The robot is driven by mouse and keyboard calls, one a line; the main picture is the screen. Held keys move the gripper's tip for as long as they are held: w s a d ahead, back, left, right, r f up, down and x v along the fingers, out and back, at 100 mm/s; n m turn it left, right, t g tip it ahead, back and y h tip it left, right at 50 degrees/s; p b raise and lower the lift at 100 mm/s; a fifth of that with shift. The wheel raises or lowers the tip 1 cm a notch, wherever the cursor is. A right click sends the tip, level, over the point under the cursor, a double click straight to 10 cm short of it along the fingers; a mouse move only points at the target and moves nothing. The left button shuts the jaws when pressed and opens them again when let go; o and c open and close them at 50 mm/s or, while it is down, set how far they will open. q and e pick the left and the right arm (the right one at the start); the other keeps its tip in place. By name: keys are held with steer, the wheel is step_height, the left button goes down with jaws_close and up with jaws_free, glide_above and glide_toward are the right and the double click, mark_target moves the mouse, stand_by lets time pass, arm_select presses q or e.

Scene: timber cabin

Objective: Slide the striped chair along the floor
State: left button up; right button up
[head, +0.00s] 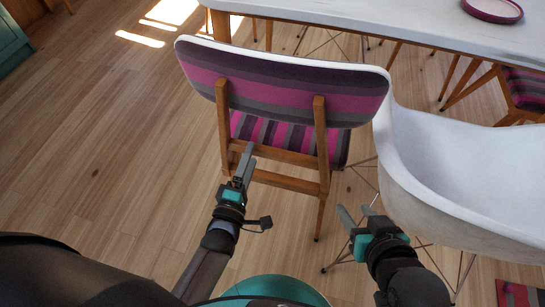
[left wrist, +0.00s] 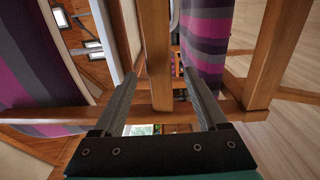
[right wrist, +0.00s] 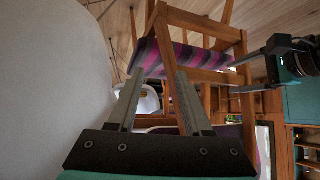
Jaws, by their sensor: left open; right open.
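The striped chair (head: 285,85) stands on the floor with its purple, pink and grey backrest toward me and its wooden frame below. My left gripper (head: 245,165) is open at the lower part of the chair's left back post. In the left wrist view a wooden post (left wrist: 155,50) shows between its open fingers (left wrist: 160,90); contact cannot be told. My right gripper (head: 358,215) is open and empty, to the right of the chair's right back leg. The right wrist view shows the chair's striped seat (right wrist: 185,55) beyond the open fingers (right wrist: 155,90).
A white shell chair (head: 450,185) stands close to my right gripper and the striped chair. A white table (head: 400,22) with a pink plate (head: 492,9) is behind the chair. Another striped chair (head: 522,90) is at the right. The wooden floor (head: 100,140) at left is clear.

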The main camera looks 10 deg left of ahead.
arm_select(q)
steer(key=shift+w, duration=1.9)
steer(key=shift+c, duration=0.2)
jaws_close()
steer(key=shift+s, duration=0.1)
steer(key=shift+f, duration=0.15)
